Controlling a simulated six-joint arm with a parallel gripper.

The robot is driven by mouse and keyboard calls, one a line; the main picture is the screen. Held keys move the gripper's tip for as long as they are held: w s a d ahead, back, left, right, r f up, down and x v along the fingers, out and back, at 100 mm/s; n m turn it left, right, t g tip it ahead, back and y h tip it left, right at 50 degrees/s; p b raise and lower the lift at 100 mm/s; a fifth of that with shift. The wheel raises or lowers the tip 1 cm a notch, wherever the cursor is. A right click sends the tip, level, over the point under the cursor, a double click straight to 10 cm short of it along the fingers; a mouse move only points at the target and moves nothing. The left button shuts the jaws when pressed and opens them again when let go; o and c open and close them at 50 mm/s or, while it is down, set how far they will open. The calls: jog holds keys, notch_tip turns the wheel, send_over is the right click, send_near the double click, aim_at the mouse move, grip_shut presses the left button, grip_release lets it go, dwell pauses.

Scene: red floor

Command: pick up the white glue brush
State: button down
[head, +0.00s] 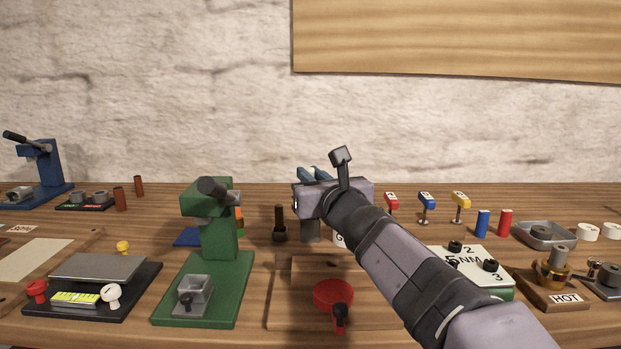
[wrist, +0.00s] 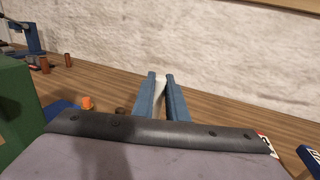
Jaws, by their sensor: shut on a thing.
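My gripper (head: 309,171) is raised above the middle of the bench, its blue fingers pointing away toward the wall. In the wrist view, the fingers (wrist: 161,75) are closed on a slim white thing, which I take to be the white glue brush (wrist: 160,86). Only a narrow strip of it shows between the fingers, and its lower part is hidden. A white container with a letter G (head: 339,239) is partly hidden behind my arm.
A green press (head: 215,250) stands left of my arm, with a dark cylinder (head: 279,222) between them. A red round piece with a black handle (head: 333,294) lies in front. Red, blue and yellow-topped tools (head: 427,202) and a numbered block (head: 470,262) are at right.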

notch_tip(320, 180, up, 26)
jog(key=p, duration=2.4)
jog(key=shift+r, duration=0.2)
jog(key=shift+f, duration=0.1)
dwell(0.5)
jog(key=w+d+f+g+p, duration=0.1)
jog(key=d+f+g, duration=0.1)
jog(key=f, duration=0.6)
jog(key=w+d+f+g+h+p, duration=0.1)
jog(key=d+f, duration=0.3)
jog(key=f, duration=0.5)
jog(key=shift+f+n+g+h+p, duration=0.2)
jog(key=shift+n+g+h+p, duration=0.15)
jog(key=shift+p, duration=0.2)
jog(key=shift+w+f, duration=0.1)
notch_tip(320, 180, down, 6)
jog(key=b, duration=0.5)
jog(key=shift+r, duration=0.2)
jog(key=shift+f+b, duration=0.45)
jog(key=shift+b, duration=0.3)
